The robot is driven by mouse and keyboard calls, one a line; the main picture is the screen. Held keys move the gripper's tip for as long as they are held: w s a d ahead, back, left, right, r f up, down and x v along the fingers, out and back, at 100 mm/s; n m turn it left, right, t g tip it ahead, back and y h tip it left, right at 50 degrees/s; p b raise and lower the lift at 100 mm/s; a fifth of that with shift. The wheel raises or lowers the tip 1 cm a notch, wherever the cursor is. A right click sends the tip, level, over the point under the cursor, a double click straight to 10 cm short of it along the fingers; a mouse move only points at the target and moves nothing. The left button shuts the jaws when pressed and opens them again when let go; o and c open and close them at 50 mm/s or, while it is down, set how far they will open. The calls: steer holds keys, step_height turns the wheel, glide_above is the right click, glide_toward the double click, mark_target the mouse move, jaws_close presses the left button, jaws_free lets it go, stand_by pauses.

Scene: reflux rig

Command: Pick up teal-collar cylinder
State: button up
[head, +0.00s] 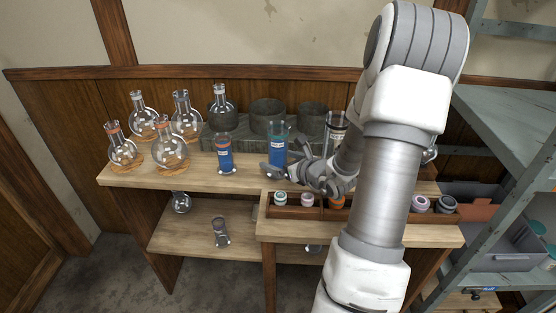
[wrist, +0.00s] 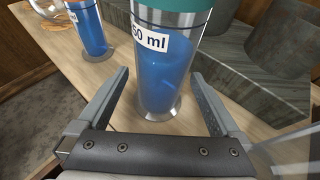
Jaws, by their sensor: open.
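The teal-collar cylinder (head: 277,146) stands upright on the wooden bench, filled with blue liquid. In the wrist view the cylinder (wrist: 168,70) shows its teal collar at the top edge, a white label reading "50 ml" and a clear round foot. My gripper (head: 272,170) is open beside the cylinder's lower part in the head view. In the wrist view my gripper's fingers (wrist: 162,84) are on the left and right of the cylinder, with gaps on both sides, and it stands between or just beyond their tips. Its upper end is cut off in the wrist view.
An orange-collar blue cylinder (head: 225,155) stands to the left, also in the wrist view (wrist: 91,28). Several round flasks (head: 170,152) stand further left. Grey pots (head: 267,117) sit on a grey block behind. A wooden rack (head: 294,212) of small jars is in front. A clear cylinder (head: 337,125) stands right.

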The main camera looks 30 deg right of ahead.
steer(key=shift+w+f, duration=0.25)
steer(key=shift+w, duration=0.3)
jaws_close()
